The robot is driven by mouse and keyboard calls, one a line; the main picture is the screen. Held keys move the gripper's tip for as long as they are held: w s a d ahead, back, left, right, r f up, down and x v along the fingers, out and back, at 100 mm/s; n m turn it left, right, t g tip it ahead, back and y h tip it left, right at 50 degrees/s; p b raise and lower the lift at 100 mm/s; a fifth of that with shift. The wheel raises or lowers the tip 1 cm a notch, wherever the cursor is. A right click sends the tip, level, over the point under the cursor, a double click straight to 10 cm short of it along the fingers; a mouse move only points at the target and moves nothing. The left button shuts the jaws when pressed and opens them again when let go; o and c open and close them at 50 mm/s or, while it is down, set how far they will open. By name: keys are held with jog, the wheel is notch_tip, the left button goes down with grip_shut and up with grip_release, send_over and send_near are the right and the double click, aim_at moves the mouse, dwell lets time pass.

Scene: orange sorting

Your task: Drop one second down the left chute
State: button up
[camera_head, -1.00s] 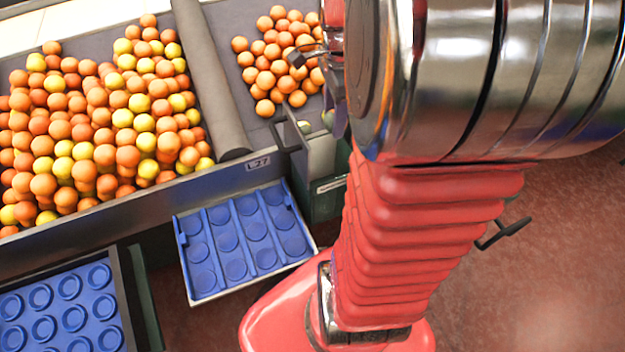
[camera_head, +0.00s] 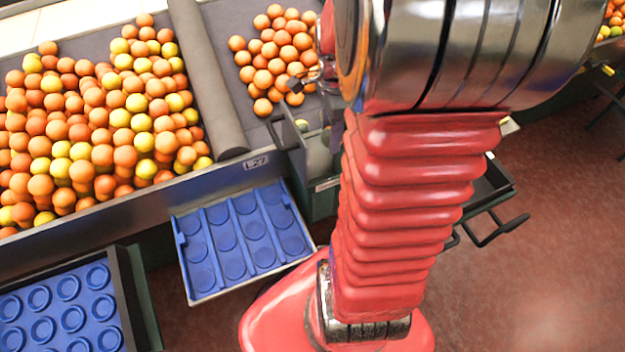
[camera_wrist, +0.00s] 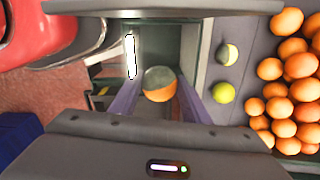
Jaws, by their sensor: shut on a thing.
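My gripper (camera_wrist: 160,97) is shut on a two-toned fruit (camera_wrist: 161,84), grey-green on top and orange below, between its two purple fingers. In the wrist view the held fruit appears in front of a grey-green, box-like chute (camera_wrist: 193,45); its height above the opening is hard to tell. In the head view the chute (camera_head: 321,180) stands at the belt's front edge, partly behind my arm. The gripper and held fruit are mostly hidden there by my arm.
A half-dark, half-yellow fruit (camera_wrist: 227,54) and a yellow-green fruit (camera_wrist: 222,92) lie beside the chute. Loose oranges (camera_head: 275,55) lie beyond them. A grey divider (camera_head: 207,80) separates a large mixed heap (camera_head: 95,115). Blue trays (camera_head: 240,240) (camera_head: 60,310) sit in front.

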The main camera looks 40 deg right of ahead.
jog(key=o, duration=1.2)
jog(key=shift+c, duration=0.2)
jog(key=shift+r, duration=0.15)
notch_tip(320, 180, up, 14)
jog(key=shift+f, duration=0.25)
dwell(0.4)
